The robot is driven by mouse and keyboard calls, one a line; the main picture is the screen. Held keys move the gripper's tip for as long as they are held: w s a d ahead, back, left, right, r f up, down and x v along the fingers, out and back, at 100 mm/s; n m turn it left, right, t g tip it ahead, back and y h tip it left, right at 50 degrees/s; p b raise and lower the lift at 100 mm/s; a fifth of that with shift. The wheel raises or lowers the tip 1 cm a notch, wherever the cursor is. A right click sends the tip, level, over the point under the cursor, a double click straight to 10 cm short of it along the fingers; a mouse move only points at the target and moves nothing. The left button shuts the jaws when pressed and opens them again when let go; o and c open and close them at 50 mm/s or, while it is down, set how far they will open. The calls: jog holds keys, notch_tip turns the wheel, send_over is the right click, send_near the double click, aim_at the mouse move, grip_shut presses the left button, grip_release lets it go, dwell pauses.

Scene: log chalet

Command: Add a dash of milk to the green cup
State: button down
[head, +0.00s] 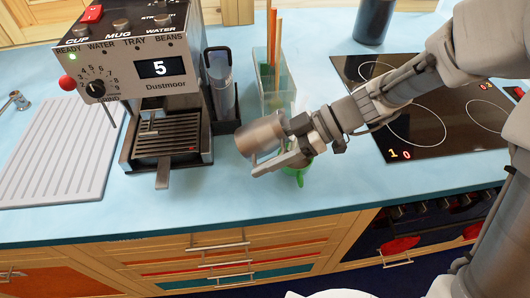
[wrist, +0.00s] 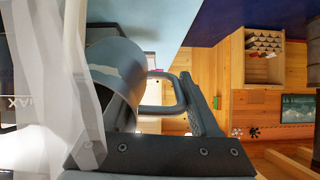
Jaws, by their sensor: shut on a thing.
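A silver metal jug (head: 260,137) is held by its handle in my gripper (head: 284,146), above the front part of the blue counter. The jug looks tipped well over in the head view. In the wrist view the jug (wrist: 115,70) and its loop handle (wrist: 165,100) show close beside a dark finger. The green cup (head: 297,173) stands on the counter just below and right of the jug, mostly hidden behind my gripper. I cannot see into the cup, and I cannot tell whether milk is leaving the jug.
A coffee machine (head: 140,70) stands left of the jug, with a ribbed white drainboard (head: 60,150) farther left. A clear container (head: 290,100) with orange sticks is behind. A black hob (head: 430,125) lies to the right under my arm. The counter's front edge is close.

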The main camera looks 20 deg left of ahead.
notch_tip(320, 180, up, 6)
jog(key=t+h+p, duration=0.5)
jog(key=h+p, duration=0.5)
jog(key=p, duration=0.4)
jog(key=shift+t, duration=0.4)
jog(key=shift+w, duration=0.1)
